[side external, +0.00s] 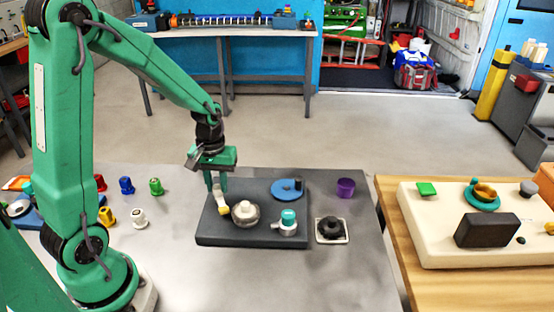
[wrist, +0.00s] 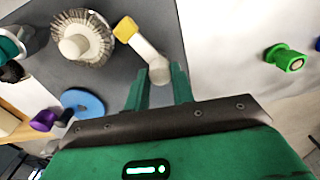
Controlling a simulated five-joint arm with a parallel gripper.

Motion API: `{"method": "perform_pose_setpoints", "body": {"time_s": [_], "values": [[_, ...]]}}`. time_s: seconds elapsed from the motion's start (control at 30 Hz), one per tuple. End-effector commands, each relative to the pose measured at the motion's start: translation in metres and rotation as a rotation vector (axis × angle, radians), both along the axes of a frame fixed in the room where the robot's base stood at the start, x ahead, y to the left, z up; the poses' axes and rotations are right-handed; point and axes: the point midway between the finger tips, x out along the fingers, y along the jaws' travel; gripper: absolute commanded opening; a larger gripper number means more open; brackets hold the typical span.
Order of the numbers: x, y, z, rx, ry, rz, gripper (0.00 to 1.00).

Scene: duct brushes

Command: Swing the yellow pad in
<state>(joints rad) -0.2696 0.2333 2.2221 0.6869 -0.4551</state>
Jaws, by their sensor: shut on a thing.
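The yellow pad (wrist: 125,29) is at the end of a pale lever (wrist: 146,50) on the dark grey plate (side external: 214,235). In the side view the yellow pad (side external: 224,211) sits just left of the round brush (side external: 245,221). In the wrist view it is close to the bristle edge of the brush (wrist: 97,42); I cannot tell whether they touch. My gripper (side external: 218,187) points down over the plate's left part. In the wrist view my gripper (wrist: 160,80) has its fingers either side of the lever's rounded end, away from the pad, shut on the lever.
A blue disc (side external: 284,187) and a teal-capped part (side external: 288,219) are on the plate. A black knob (side external: 331,229) and purple cup (side external: 345,187) stand to its right. Several coloured caps, including a green one (side external: 155,186), stand left. A cream board (side external: 420,248) lies far right.

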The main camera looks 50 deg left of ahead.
Motion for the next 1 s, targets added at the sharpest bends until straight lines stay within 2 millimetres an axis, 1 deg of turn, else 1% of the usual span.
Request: {"method": "perform_pose_setpoints", "body": {"time_s": [0.3,0.5,0.7,1.0], "values": [[0.0006,0.0002,0.0002,0.001,-0.002,0.282,0.00],[0.0006,0.0004,0.0002,0.000,-0.003,0.409,0.00],[0.0007,0.0005,0.0002,0.000,-0.003,0.477,0.00],[0.0007,0.0006,0.0002,0.000,-0.003,0.497,0.00]]}}
